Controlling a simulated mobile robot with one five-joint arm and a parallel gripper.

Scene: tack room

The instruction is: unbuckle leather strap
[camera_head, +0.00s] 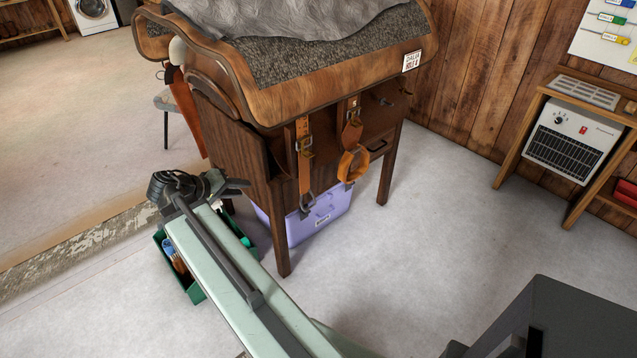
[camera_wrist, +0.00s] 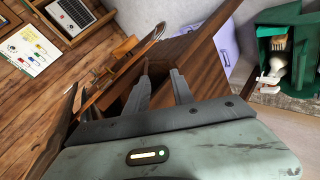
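Two tan leather straps hang from the front of a dark wooden saddle stand (camera_head: 240,150) in the head view. The left strap (camera_head: 304,165) hangs straight, with a metal buckle near its top and metal hardware at its lower end. The right strap (camera_head: 352,135) ends in a rounded loop. My gripper (camera_head: 240,184) is left of the straps, near the stand's left side, and touches neither strap. In the wrist view my gripper (camera_wrist: 161,72) has its two dark fingers apart with nothing between them. Tan leather (camera_wrist: 124,48) shows beyond the fingers there; which strap it is, I cannot tell.
A lilac bin (camera_head: 325,215) sits under the stand. A green tote (camera_head: 188,278) with brushes is on the floor below my arm. A heater (camera_head: 564,137) stands on a wooden shelf at right. The floor before the stand is clear.

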